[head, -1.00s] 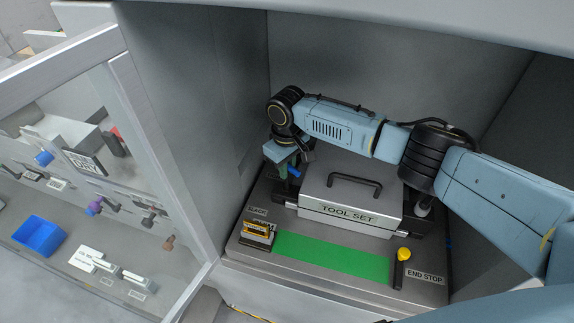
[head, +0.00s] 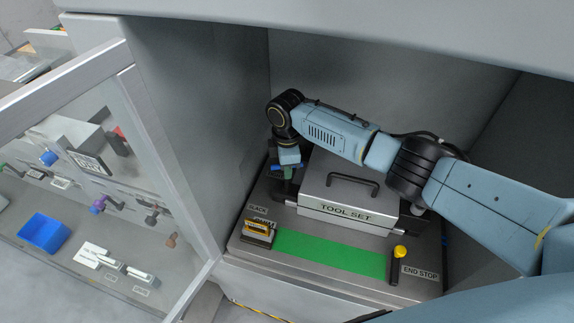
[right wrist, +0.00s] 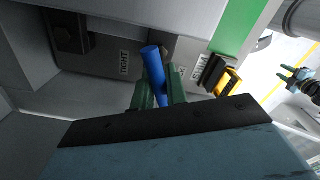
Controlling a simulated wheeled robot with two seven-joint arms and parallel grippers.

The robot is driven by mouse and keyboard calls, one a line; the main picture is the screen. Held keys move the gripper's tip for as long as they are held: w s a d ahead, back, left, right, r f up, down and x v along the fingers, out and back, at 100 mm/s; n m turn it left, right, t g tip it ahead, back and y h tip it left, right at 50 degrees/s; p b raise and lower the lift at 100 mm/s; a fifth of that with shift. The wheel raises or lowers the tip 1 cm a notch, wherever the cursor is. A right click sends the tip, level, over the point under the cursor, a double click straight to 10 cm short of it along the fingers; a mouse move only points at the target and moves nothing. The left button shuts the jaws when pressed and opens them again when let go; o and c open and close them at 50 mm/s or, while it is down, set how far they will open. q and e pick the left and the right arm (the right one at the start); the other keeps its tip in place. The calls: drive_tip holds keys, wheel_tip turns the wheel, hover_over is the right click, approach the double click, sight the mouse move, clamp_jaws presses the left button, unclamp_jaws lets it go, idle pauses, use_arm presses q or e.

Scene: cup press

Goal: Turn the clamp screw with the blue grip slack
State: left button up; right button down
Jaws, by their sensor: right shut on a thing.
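The clamp screw's blue grip (head: 276,168) is at the left of the grey TOOL SET block (head: 350,209). It also shows in the right wrist view as a blue bar (right wrist: 154,66) between two green fingers. My right gripper (head: 287,174) points down from the wrist and is shut on this grip; it also shows in the right wrist view (right wrist: 160,92). The TIGHT label (right wrist: 124,63) and the SLACK label (right wrist: 201,67) lie on either side of the grip. The screw's shaft is mostly hidden.
A green strip (head: 330,255) runs along the base plate's front. A yellow-and-black block (head: 258,234) stands at its left end and a yellow-topped post (head: 399,252) at its right. Cabinet walls close in behind and left. A glass door (head: 120,165) stands open at left.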

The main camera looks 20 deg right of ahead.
drive_tip(key=n, duration=0.5)
drive_tip(key=shift+n, duration=0.4)
idle(0.4)
drive_tip(key=c, duration=1.3)
unclamp_jaws()
drive_tip(key=shift+c, duration=0.2)
wheel_tip(320, 180, up, 14)
drive_tip(key=shift+f+b, duration=0.25)
drive_tip(key=shift+b, duration=0.1)
